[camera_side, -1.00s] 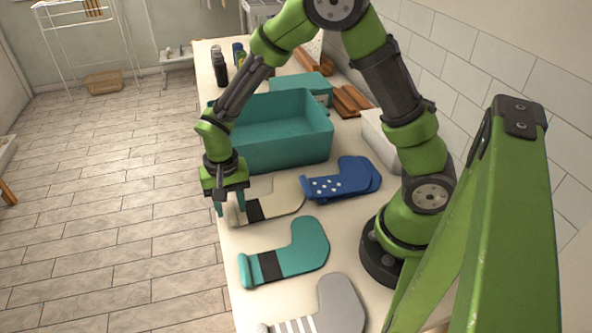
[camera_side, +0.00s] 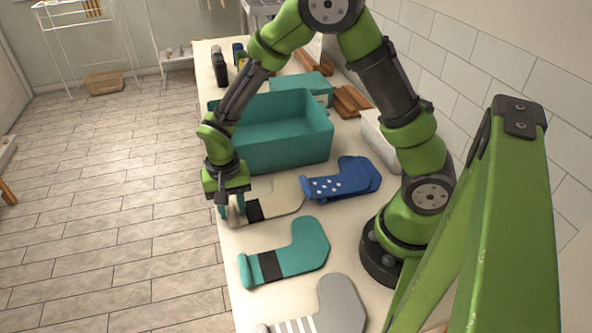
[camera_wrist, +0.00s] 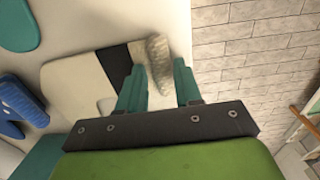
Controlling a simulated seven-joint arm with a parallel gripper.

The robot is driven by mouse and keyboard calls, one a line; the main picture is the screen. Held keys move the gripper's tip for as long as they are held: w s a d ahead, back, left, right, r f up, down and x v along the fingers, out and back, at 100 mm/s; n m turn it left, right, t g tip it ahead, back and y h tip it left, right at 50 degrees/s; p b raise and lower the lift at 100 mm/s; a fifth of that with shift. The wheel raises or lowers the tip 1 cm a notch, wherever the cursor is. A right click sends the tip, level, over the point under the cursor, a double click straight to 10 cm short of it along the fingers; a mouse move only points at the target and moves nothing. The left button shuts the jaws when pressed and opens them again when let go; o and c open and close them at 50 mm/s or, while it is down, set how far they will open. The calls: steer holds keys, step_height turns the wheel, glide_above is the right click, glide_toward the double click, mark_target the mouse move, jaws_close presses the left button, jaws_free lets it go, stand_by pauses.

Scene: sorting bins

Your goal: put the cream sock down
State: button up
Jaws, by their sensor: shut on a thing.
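The cream sock (camera_side: 280,195), with a black band, lies on the counter between the blue dotted sock and the teal sock. My gripper (camera_side: 230,211) points down at its cuff end, at the counter's left edge. In the wrist view the ribbed cuff of the cream sock (camera_wrist: 159,62) lies between the teal fingers of my gripper (camera_wrist: 160,82). The fingers are shut on the cuff, though a gap seems to show on the right side. The rest of the sock appears to lie flat on the counter.
A teal bin (camera_side: 285,152) stands just behind the cream sock. A blue dotted sock (camera_side: 345,182) lies to the right, a teal sock (camera_side: 300,250) in front, and a grey striped sock (camera_side: 340,305) nearer. The floor drops off left of the counter.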

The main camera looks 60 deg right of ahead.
steer(key=shift+a+r, duration=0.15)
steer(key=shift+r, duration=0.25)
steer(key=shift+c, duration=1.1)
steer(key=shift+r, duration=2.45)
steer(key=o, duration=0.7)
